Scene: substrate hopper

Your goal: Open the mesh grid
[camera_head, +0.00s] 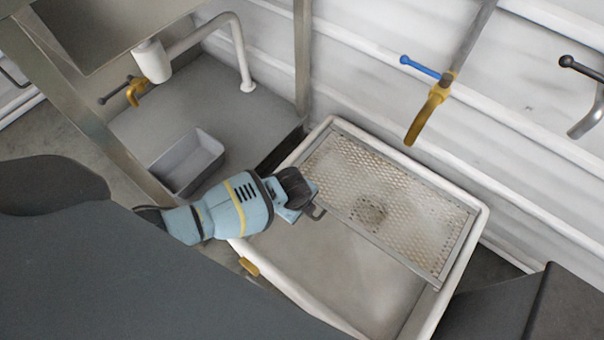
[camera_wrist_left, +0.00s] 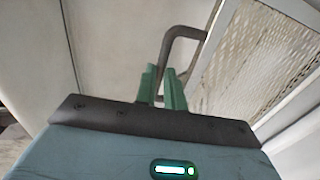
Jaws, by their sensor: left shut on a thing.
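The mesh grid (camera_head: 387,203) is a perforated metal panel in a frame over the back half of a white-rimmed basin (camera_head: 484,222). It lies across the basin, and its front edge borders the bare front half. My left gripper (camera_head: 312,212) is at the grid's front left edge. In the left wrist view, its green fingers (camera_wrist_left: 162,90) are shut on a dark bent handle (camera_wrist_left: 183,35) beside the mesh grid (camera_wrist_left: 262,55). The arm hides part of the basin's left side. My right gripper is not in view.
A brass tap with a blue lever (camera_head: 428,112) hangs behind the basin. A grey bin (camera_head: 187,162) stands on the floor under a steel sink. The basin's front half is empty. A yellow fitting (camera_head: 249,266) sits at its left rim.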

